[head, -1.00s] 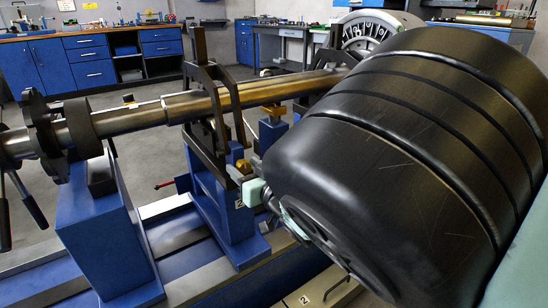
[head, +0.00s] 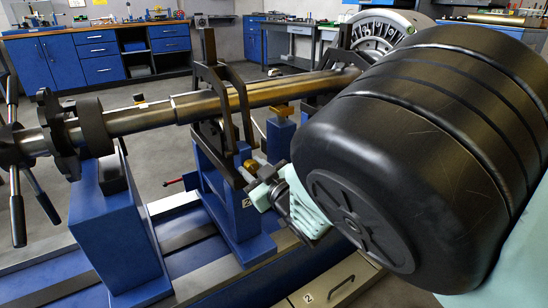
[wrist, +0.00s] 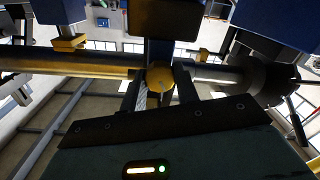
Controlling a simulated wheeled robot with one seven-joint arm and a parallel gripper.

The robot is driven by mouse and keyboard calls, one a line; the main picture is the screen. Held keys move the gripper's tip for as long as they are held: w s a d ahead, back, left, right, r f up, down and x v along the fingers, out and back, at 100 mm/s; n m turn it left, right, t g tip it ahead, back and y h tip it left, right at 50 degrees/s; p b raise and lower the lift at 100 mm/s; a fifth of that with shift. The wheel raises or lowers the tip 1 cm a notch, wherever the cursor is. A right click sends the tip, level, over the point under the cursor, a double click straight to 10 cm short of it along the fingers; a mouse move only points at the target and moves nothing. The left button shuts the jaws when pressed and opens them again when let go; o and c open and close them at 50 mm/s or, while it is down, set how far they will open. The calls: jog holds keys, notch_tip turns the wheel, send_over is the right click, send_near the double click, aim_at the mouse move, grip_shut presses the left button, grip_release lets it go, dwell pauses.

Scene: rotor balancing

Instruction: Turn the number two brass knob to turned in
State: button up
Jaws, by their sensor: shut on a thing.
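The brass knob (head: 251,165) is a small gold part on the blue stand (head: 236,226) under the steel shaft. A label on this stand looks like a 2. A slot-like line shows on the face. How far the knob is turned I cannot tell for sure.
The steel shaft (head: 150,115) runs just above the knob, through a dark upright frame (head: 243,95). Another blue stand (head: 115,235) is at left. Blue benches line the back wall.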

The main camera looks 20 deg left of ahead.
jog(key=n+p, duration=0.1)
jog(key=n, duration=0.5)
jog(key=shift+s, duration=0.1)
jog(key=n+p, duration=0.1)
jog(key=n, duration=0.4)
jog(key=shift+n, duration=0.4)
dwell(0.3)
jog(key=o, duration=1)
jog(key=shift+c, duration=0.2)
jog(key=p+v, duration=0.3)
jog(key=v, duration=1.4)
jog(key=shift+s, duration=0.3)
jog(key=shift+r, duration=0.1)
